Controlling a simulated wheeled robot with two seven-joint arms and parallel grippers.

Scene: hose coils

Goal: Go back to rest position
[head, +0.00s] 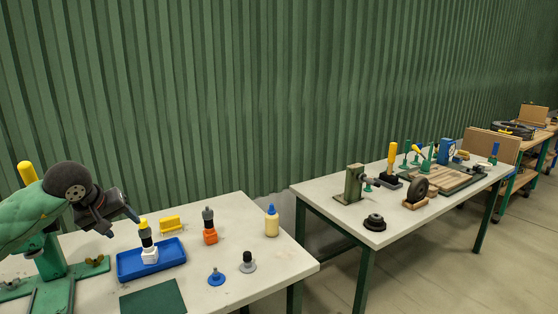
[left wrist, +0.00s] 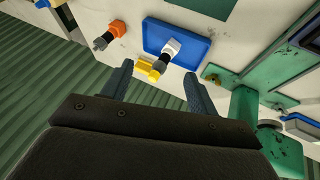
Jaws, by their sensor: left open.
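My left gripper (head: 122,224) reaches in from the left, above the left part of the near table (head: 250,240). In the left wrist view its two fingers (left wrist: 158,70) stand apart with nothing held between them. In the head view it hangs left of a blue tray (head: 128,270), which holds a white block (head: 149,255) with a black and yellow piece (head: 145,232) on top. The tray (left wrist: 160,28) also shows beyond the fingers in the left wrist view. My right gripper is not in view.
A green stand (head: 52,262) is beside my left arm. A second table (head: 330,199) with tools lies right, across a gap. A green corrugated wall (head: 250,90) rises behind.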

